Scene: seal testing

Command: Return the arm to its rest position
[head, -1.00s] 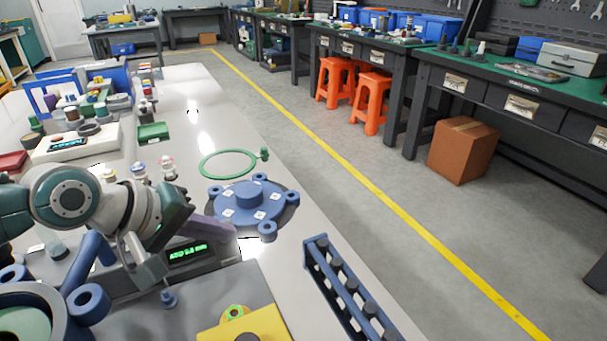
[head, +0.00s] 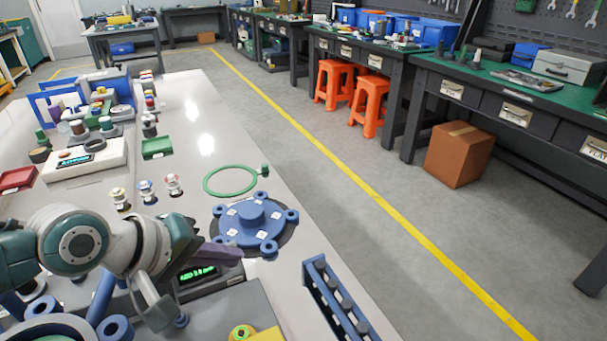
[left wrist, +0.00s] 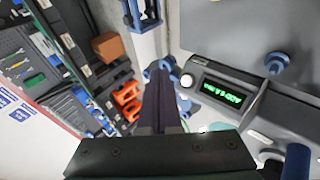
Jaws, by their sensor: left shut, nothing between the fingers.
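My left arm comes in from the left in the head view, bent over the near left of the white table. My left gripper (head: 228,255) has dark purple fingers closed together with nothing between them. It hangs over the grey test unit with a green display (head: 197,273), just below and left of the blue flange disc (head: 250,222). In the left wrist view my closed fingers (left wrist: 160,85) point away from the camera, and the display (left wrist: 222,97) shows to their right. My right gripper is in neither view.
A green ring (head: 231,181) lies beyond the flange. A blue rack (head: 340,300) stands at the near right edge. Small fittings (head: 146,190), a white box (head: 85,160) and a green tray (head: 157,148) are farther left.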

